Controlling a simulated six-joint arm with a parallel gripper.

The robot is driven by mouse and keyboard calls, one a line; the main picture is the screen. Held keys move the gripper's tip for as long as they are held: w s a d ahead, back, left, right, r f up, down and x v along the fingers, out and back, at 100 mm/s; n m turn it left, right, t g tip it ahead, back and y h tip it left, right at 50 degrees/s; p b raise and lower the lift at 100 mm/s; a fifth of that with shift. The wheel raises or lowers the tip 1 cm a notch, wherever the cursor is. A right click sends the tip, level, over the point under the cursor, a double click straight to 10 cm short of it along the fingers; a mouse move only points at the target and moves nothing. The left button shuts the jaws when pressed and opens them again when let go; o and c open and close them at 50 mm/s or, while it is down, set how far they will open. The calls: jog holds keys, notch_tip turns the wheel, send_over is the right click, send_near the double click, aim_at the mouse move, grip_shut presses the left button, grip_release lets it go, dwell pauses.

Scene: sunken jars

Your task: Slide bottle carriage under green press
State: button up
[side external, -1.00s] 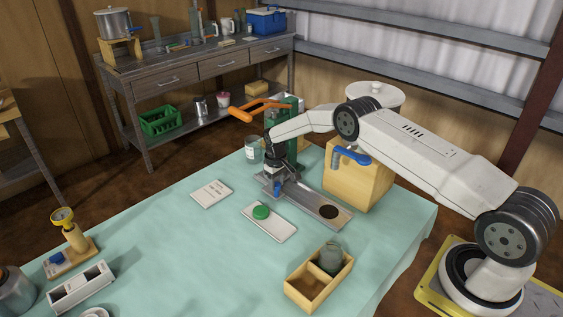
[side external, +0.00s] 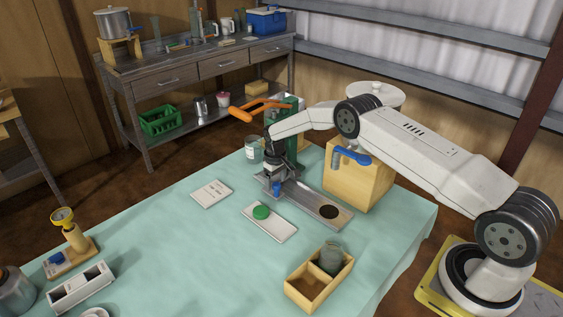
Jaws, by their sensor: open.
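The green press (side external: 291,146) stands at the back of the table, with a long orange lever (side external: 262,109) reaching out to the left. A grey metal track (side external: 312,204) runs from the press base toward the front right, with a dark round spot (side external: 328,212) near its front end. A small blue part (side external: 277,187) sits at the press end of the track; I cannot tell if it belongs to the bottle carriage. My gripper (side external: 273,178) is open, pointing down low over that end, beside the press. It hides much of what lies there, and no bottle is clearly visible.
A white plate with a green disc (side external: 261,212) and a white card (side external: 211,193) lie left of the track. A glass jar (side external: 331,257) stands in a wooden box (side external: 304,292) in front. A wooden dispenser block (side external: 358,183) stands close right. A labelled jar (side external: 253,149) stands behind my gripper.

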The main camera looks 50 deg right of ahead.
jog(key=shift+r, duration=3.5)
jog(key=shift+s+a+r, duration=0.2)
jog(key=shift+a+r, duration=0.05)
jog(key=shift+r, duration=0.25)
jog(key=s+a+r+t, duration=0.1)
jog(key=s+a+r, duration=0.6)
jog(key=s+r, duration=0.45)
jog(key=s+a, duration=0.2)
jog(key=s, duration=0.8)
jog(key=s+a+t, duration=0.1)
jog(key=s, duration=0.9)
jog(key=shift+a+r+t, duration=0.15)
jog(key=shift+a+t, duration=0.15)
jog(key=shift+a, duration=0.05)
jog(key=shift+w, duration=0.1)
